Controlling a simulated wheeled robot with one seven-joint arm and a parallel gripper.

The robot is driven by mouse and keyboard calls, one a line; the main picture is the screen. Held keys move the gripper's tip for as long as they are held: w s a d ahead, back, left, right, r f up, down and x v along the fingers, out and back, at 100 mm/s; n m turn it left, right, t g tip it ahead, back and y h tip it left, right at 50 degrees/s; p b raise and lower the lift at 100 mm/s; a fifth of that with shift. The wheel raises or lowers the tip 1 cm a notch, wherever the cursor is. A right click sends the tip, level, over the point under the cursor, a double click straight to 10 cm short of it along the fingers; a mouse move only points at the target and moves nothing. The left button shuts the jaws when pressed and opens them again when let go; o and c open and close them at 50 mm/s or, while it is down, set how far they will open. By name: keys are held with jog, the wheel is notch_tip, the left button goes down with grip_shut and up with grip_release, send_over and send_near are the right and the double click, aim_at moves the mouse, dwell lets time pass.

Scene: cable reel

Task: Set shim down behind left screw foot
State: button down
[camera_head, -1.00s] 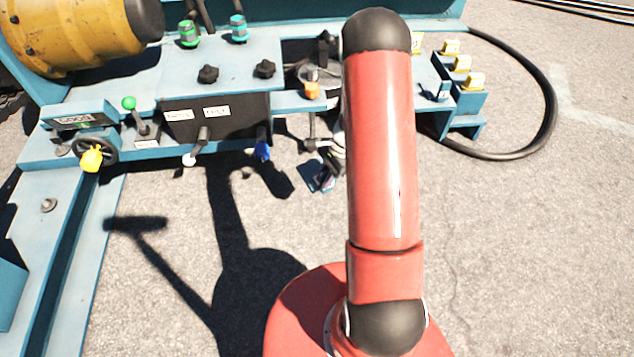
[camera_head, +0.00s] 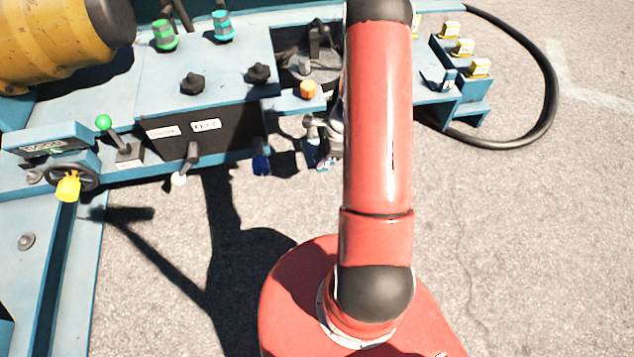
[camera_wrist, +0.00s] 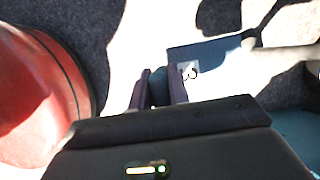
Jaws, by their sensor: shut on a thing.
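My gripper (camera_wrist: 160,88) is in the wrist view, its two dark fingers shut on a small dark teal piece, which I take to be the shim (camera_wrist: 160,94). In the head view my gripper (camera_head: 320,150) is partly hidden behind my red arm, low in front of the blue machine's front edge. The held piece is too small and covered there to make out its shape. I cannot pick out the left screw foot with certainty in either view.
The blue machine frame (camera_head: 55,215) runs along the left and back. A lever with a blue grip (camera_head: 261,162) hangs left of my gripper; an orange knob (camera_head: 307,89) is above it. A black cable (camera_head: 545,110) loops at right. Open pavement (camera_head: 530,240) lies at front right.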

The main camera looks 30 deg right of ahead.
notch_tip(320, 180, down, 18)
jog(key=shift+r+b, duration=0.25)
jog(key=shift+b, duration=0.9)
jog(key=c, duration=1.8)
grip_release()
jog(key=shift+f, duration=0.2)
jog(key=o, duration=0.5)
